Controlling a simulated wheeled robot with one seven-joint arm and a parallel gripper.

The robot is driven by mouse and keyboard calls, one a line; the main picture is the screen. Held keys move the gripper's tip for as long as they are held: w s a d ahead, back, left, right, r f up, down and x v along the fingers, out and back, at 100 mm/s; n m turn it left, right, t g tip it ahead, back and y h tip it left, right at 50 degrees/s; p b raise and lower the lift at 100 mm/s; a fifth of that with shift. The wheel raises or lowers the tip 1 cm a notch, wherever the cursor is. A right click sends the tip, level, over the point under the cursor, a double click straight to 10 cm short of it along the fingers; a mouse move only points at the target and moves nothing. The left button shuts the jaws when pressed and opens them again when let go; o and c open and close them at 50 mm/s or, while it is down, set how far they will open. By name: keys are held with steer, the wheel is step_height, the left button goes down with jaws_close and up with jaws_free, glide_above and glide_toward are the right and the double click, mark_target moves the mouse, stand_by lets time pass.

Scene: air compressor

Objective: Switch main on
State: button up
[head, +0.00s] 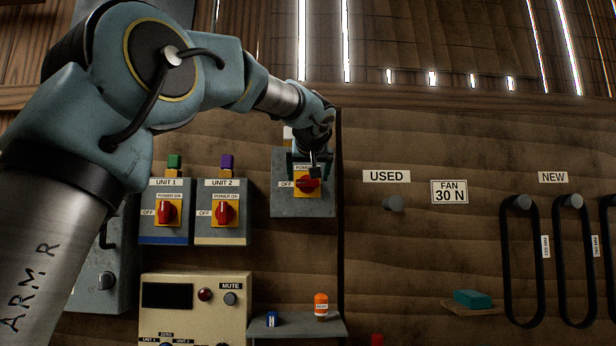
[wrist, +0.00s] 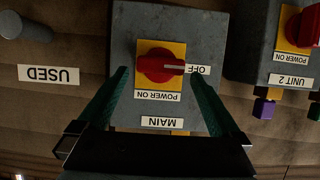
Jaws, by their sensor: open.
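The main switch box is a grey panel (head: 287,205) on the wooden wall, partly hidden by my gripper in the head view. It carries a red rotary knob (head: 307,184) on a yellow plate, with OFF at its left and POWER ON above. In the wrist view the box appears upside down, labelled MAIN, and the red knob (wrist: 160,65) lies sideways, its white mark pointing to OFF. My gripper (wrist: 160,74) is open, its two green fingers on either side of the knob with gaps. Contact with the knob is not visible. My gripper also shows in the head view (head: 312,165).
Unit 1 (head: 167,210) and unit 2 (head: 224,210) switch boxes hang to the left, knobs upright. Below are a control panel (head: 195,283) and a small shelf (head: 285,325) holding an orange bottle (head: 321,304). A USED peg (head: 394,203) sticks out at the right.

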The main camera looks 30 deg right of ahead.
steer(key=shift+x, duration=0.95)
steer(key=c, duration=1.2)
